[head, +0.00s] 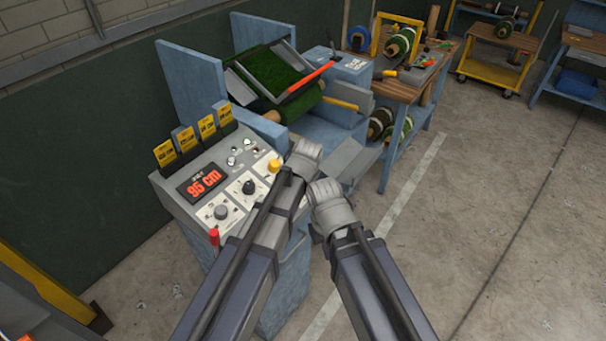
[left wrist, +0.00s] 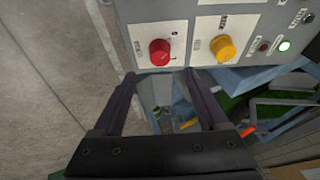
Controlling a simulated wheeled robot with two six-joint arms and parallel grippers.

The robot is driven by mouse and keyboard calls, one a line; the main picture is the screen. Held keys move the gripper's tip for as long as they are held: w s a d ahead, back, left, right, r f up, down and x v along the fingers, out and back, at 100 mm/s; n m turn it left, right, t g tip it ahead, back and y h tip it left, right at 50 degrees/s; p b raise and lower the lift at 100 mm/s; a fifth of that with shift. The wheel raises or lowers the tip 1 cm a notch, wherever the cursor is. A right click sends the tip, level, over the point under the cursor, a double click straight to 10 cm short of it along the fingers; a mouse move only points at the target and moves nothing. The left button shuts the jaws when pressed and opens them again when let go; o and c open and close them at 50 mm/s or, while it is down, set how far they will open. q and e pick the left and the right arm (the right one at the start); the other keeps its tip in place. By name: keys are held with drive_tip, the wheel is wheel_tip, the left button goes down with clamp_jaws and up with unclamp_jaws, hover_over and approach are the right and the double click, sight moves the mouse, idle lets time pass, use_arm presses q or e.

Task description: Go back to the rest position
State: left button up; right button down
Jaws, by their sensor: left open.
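In the left wrist view my left gripper (left wrist: 160,78) is open, with nothing between its two dark fingers. Its tips are just below a red knob (left wrist: 160,52) on a grey control panel (left wrist: 262,22); whether they touch the panel I cannot tell. A yellow knob (left wrist: 223,48) is to the right of the red one. In the head view both my arms reach forward from the bottom, their wrists close together at the panel's right side. The fingers of both grippers are hidden there. The panel display (head: 201,184) reads 95 cm, and the yellow knob (head: 274,166) shows beside my left arm.
Behind the panel is a blue machine (head: 252,32) with a framed green turf piece (head: 270,72) and an orange-red bar (head: 313,77). A wooden workbench (head: 398,90) with rolls and tools stands to its right. Open concrete floor (head: 500,220) lies at the right.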

use_arm(q)
drive_tip(key=s+a+n+g, duration=0.1)
drive_tip(key=s+a+n, duration=0.1)
drive_tip(key=s+a, duration=0.3)
drive_tip(key=s+a+f+n+g, duration=0.1)
drive_tip(key=s+a+n+g, duration=0.1)
drive_tip(key=s+a, duration=0.3)
drive_tip(key=s+a+f+n+g, duration=0.1)
drive_tip(key=s+a+n, duration=0.2)
drive_tip(key=s+a, duration=0.2)
drive_tip(key=shift+s+a+f+g+h, duration=0.15)
drive_tip(key=shift+s+h, duration=0.05)
drive_tip(key=shift+s, duration=0.35)
drive_tip(key=shift+s+a+f+g+h, duration=0.1)
drive_tip(key=shift+s+a+g+h, duration=0.1)
drive_tip(key=shift+s, duration=0.3)
drive_tip(key=s+d+f+m+b, duration=0.1)
drive_tip(key=s+d+f+b, duration=0.1)
drive_tip(key=d, duration=0.3)
drive_tip(key=s+d+f+m+g+y+b, duration=0.1)
drive_tip(key=s+d+m, duration=0.1)
drive_tip(key=s+d, duration=0.2)
drive_tip(key=shift+s+d+f+b, duration=0.15)
drive_tip(key=shift+d+f+b, duration=0.25)
drive_tip(key=shift+d, duration=0.55)
